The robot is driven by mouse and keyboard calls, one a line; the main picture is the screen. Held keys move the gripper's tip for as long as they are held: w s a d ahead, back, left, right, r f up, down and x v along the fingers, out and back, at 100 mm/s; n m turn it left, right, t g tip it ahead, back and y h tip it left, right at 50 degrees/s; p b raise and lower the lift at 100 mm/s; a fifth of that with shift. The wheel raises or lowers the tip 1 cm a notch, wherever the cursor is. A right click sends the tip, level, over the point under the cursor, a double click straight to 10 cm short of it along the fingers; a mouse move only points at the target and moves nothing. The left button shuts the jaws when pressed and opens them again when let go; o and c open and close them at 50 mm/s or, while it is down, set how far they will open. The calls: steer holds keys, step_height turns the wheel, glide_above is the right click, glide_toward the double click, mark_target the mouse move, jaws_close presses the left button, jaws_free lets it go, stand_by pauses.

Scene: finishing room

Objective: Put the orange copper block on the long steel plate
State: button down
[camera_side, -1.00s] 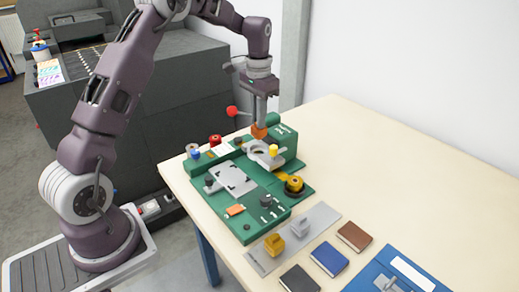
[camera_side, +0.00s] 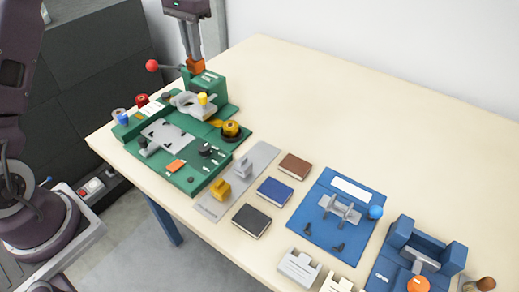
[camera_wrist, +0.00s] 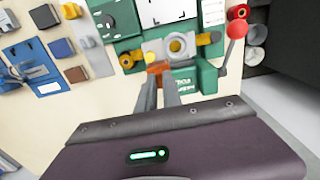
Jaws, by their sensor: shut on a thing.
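My gripper (camera_side: 196,58) is shut on the orange copper block (camera_side: 196,67), which it holds just above the green press-like fixture at the table's far left. In the wrist view the block (camera_wrist: 157,67) shows at the tips of my fingers (camera_wrist: 160,80). The long steel plate (camera_side: 263,153) lies flat on the table, nearer the side camera than the fixture. The plate also shows at upper left in the wrist view (camera_wrist: 101,66).
The green fixture (camera_side: 200,183) carries knobs, a yellow-topped part and a red-ball lever (camera_side: 152,65). Brown (camera_side: 295,166), blue (camera_side: 274,191) and black (camera_side: 251,220) blocks lie right of the plate. A blue fixture (camera_side: 320,235) lies further right. The back of the table is clear.

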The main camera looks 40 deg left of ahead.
steer(key=d, duration=2.1)
step_height(320, 180, down, 18)
steer(key=shift+w+r, duration=0.1)
steer(key=c, duration=1.5)
jaws_free()
